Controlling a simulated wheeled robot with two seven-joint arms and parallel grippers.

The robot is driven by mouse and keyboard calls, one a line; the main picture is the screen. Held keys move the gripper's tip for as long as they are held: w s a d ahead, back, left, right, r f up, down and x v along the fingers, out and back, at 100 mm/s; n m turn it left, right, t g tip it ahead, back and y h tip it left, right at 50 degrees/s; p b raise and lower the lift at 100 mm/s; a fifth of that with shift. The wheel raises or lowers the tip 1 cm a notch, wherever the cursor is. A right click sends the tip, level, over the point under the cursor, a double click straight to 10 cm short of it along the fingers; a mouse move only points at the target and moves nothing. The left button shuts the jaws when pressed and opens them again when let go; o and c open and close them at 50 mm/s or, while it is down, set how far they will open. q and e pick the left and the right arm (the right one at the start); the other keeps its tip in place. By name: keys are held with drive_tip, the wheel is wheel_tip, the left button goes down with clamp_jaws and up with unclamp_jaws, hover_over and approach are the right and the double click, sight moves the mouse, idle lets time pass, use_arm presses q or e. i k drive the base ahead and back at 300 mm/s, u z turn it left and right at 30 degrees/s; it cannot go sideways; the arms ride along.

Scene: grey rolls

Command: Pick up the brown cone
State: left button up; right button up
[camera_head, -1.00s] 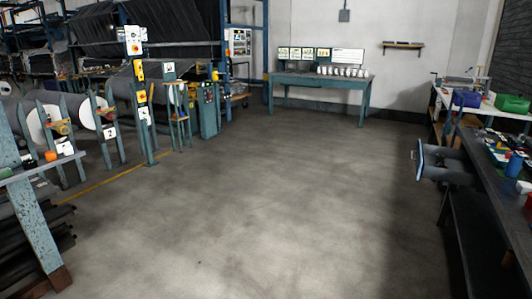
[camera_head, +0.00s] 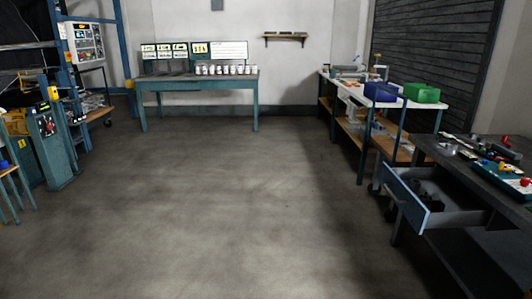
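I cannot make out a brown cone in the head view. Small objects on the dark workbench (camera_head: 476,163) at the right are too small to tell apart for certain; some are red and yellow. Neither of my grippers is in view.
An open drawer (camera_head: 428,201) juts from the dark workbench into the floor space. A white-topped table (camera_head: 345,88) with a blue bin (camera_head: 381,92) and a green bin (camera_head: 421,93) stands behind it. A teal table (camera_head: 190,84) holds several white cups. Machines stand left. The middle floor (camera_head: 215,200) is clear.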

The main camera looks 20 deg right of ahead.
sight(437, 207)
drive_tip(key=z, duration=0.55)
drive_tip(key=i, duration=2.4)
drive_tip(key=z, duration=1.2)
